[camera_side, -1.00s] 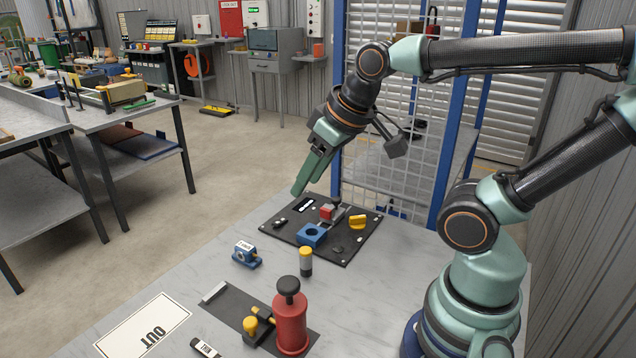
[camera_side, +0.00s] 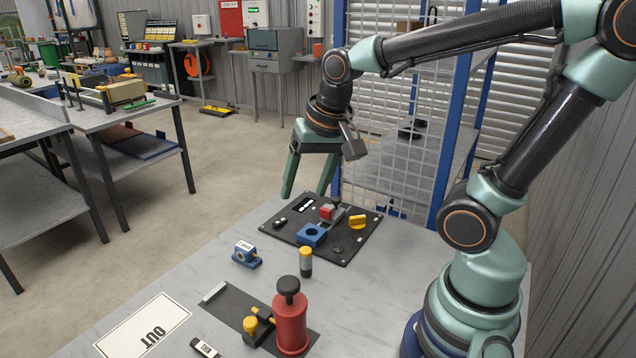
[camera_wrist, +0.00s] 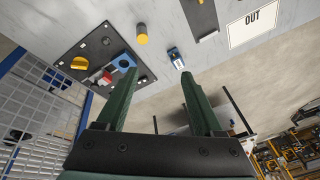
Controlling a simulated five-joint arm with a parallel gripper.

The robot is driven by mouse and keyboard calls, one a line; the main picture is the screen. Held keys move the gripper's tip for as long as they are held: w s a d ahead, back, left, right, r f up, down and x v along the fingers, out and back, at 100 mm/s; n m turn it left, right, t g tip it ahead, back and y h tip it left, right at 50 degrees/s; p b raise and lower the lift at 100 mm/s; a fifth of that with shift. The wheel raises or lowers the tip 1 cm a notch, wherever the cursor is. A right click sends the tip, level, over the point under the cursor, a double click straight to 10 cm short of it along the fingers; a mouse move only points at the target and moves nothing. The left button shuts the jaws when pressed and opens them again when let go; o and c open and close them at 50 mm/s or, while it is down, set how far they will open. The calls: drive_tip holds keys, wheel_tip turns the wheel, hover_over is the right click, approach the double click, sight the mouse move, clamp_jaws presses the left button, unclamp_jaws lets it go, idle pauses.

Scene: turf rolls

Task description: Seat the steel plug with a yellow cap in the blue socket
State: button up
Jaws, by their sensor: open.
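The steel plug with a yellow cap (camera_side: 306,261) stands upright on the grey table, in front of the black board. It also shows in the wrist view (camera_wrist: 142,34). The blue socket (camera_side: 312,235), a block with a round hole, sits on the front part of the board; in the wrist view the socket (camera_wrist: 124,62) lies beside one finger. My gripper (camera_side: 306,197) is open and empty in the air above the far left side of the board, its fingers pointing down. Both fingers also show in the wrist view (camera_wrist: 158,74), spread wide.
The black board (camera_side: 350,252) also carries a red block (camera_side: 327,211) and a yellow part (camera_side: 357,222). A labelled blue fixture (camera_side: 246,255) stands left of the plug. A red cylinder (camera_side: 291,322) with a black knob stands in front. An OUT sign (camera_side: 142,325) lies front left.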

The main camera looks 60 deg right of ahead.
wheel_tip(320, 180, down, 6)
drive_tip(key=w+d+m+g, duration=0.2)
drive_tip(key=d+m+g, duration=0.1)
drive_tip(key=m, duration=1)
hover_over(306, 249)
drive_tip(key=shift+g, duration=0.3)
drive_tip(key=f, duration=0.7)
drive_tip(key=shift+s+a+f, duration=0.15)
drive_tip(key=shift+s, duration=0.1)
drive_tip(key=shift+w+f, duration=0.15)
drive_tip(key=shift+f, duration=1.45)
drive_tip(key=shift+w+f, duration=0.1)
drive_tip(key=shift+f, duration=1.45)
clamp_jaws()
